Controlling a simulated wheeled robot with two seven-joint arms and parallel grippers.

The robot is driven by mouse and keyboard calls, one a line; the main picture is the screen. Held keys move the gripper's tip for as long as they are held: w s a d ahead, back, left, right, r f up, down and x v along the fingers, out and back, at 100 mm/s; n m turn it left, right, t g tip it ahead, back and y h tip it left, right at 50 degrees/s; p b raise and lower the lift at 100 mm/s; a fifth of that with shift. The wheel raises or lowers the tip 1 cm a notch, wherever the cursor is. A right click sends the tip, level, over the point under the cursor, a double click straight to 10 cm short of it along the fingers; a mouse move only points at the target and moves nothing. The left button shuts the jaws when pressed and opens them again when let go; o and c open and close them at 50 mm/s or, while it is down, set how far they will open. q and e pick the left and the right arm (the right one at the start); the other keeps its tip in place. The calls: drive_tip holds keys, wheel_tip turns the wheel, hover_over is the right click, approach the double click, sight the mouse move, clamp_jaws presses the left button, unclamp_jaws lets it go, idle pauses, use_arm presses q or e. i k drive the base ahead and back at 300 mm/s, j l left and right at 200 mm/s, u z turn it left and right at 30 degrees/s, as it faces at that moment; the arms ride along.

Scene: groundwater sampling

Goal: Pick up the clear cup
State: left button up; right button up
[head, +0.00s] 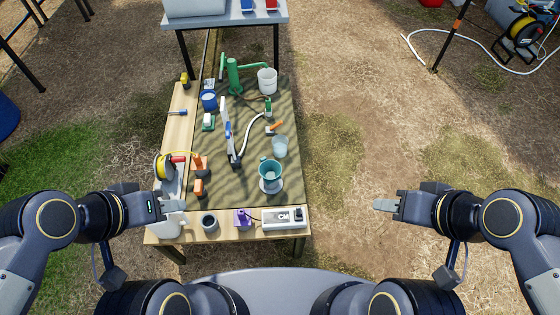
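A clear cup (279,147), pale and see-through, stands on the right part of the patterned cloth on the table. A teal vessel (270,170) on a whitish round base stands just in front of it. My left gripper (173,205) is over the table's front left corner, close to a white jug (165,228) and well apart from the clear cup. My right gripper (384,205) is off the table to the right, over bare ground. Nothing shows held in either gripper. The finger gap cannot be made out on either one.
A green hand pump (234,76) and a white bucket (267,80) stand at the back of the table. A blue-and-white upright item (227,132) is left of the cup. Ground right of the table is clear.

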sight(279, 142)
drive_tip(key=k+u, duration=0.35)
drive_tip(key=k+j+u, duration=0.15)
drive_tip(key=u, duration=0.2)
drive_tip(key=k+j+u, duration=0.35)
drive_tip(key=i+l+u, duration=0.15)
drive_tip(key=l+u, duration=0.25)
drive_tip(key=l, duration=0.65)
drive_tip(key=l+u, duration=0.4)
drive_tip(key=l, duration=2.1)
